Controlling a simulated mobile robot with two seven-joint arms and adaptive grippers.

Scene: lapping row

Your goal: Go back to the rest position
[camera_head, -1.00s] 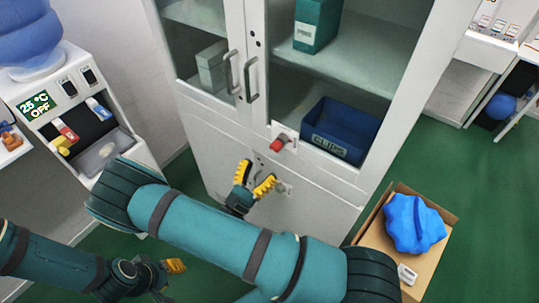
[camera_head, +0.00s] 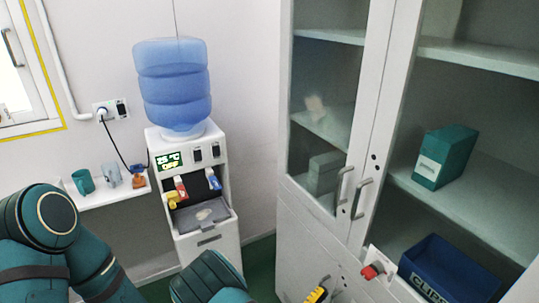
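My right gripper (camera_head: 317,294) shows only as a bit of yellow finger at the bottom edge, in front of the lower cabinet. The rest of it is cut off, so its opening cannot be told. A teal part of my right arm (camera_head: 207,278) is at the bottom middle. My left arm (camera_head: 50,235) is at the lower left, and its gripper is out of view. No held object is visible.
A tall white cabinet (camera_head: 375,125) with glass doors fills the right. A red knob (camera_head: 371,271) sticks out near a blue bin (camera_head: 450,270); a teal box file (camera_head: 444,157) is above. A water dispenser (camera_head: 190,147) stands left of it, beside a shelf with cups (camera_head: 83,181).

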